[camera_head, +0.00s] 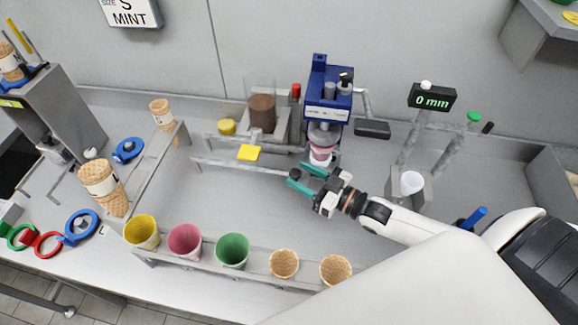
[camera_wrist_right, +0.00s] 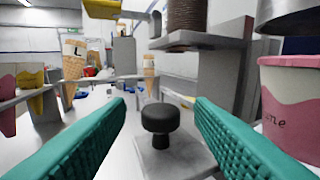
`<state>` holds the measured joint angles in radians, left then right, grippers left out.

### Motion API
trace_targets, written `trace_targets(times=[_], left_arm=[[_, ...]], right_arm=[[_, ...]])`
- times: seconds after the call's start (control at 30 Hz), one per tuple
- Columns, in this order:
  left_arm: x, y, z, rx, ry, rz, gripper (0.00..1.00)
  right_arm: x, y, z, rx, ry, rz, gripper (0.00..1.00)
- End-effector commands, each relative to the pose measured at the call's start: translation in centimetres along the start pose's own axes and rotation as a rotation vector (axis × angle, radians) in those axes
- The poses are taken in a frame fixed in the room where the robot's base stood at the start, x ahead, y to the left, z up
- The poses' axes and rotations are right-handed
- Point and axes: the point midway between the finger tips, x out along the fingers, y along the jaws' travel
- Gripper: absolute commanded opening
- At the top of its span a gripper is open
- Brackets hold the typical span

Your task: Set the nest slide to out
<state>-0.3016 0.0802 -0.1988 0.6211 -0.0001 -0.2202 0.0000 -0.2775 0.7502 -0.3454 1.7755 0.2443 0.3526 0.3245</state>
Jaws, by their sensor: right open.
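The nest slide shows in the right wrist view as a grey plate (camera_wrist_right: 175,155) with a black knob (camera_wrist_right: 160,118) standing upright on it. My right gripper (camera_head: 299,178) is open, just in front of the blue machine (camera_head: 328,95). In the right wrist view its two teal fingers (camera_wrist_right: 160,140) lie either side of the knob, with gaps on both sides. I cannot tell whether the knob is fully between the fingertips. A pink and white cup (camera_head: 321,150) sits under the machine; it also shows at the right edge of the wrist view (camera_wrist_right: 290,105). My left gripper is not in view.
A dispenser with brown contents (camera_head: 262,110) stands left of the machine. A front rack holds yellow, pink and green cups (camera_head: 233,250) and two cones (camera_head: 284,263). A "0 mm" display (camera_head: 432,97) stands right. The counter between rack and machine is mostly clear.

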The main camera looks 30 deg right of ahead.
Motion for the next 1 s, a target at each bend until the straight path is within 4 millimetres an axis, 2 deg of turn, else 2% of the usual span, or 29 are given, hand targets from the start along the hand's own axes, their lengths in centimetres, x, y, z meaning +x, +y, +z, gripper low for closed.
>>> trace_targets(times=[0.1, 0.23, 0.4, 0.63, 0.93, 1.0], left_arm=[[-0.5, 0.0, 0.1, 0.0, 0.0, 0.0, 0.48], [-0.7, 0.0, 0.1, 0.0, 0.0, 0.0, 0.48], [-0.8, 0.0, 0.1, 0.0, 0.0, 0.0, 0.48], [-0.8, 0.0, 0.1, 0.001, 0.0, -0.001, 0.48], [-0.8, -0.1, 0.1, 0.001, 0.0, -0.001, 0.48], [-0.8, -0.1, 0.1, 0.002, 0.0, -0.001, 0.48]], right_arm=[[2.1, -0.1, 0.3, -0.001, -0.003, -0.001, 0.48], [3.5, 0.0, 0.1, -0.001, -0.002, -0.001, 0.48], [4.3, 0.0, 0.0, -0.001, 0.001, 0.001, 0.48], [4.3, 0.0, 0.0, -0.001, 0.001, 0.0, 0.48], [4.3, 0.0, 0.0, -0.001, 0.001, 0.0, 0.01], [4.3, 0.0, 0.0, -0.001, 0.001, 0.0, 0.0]])
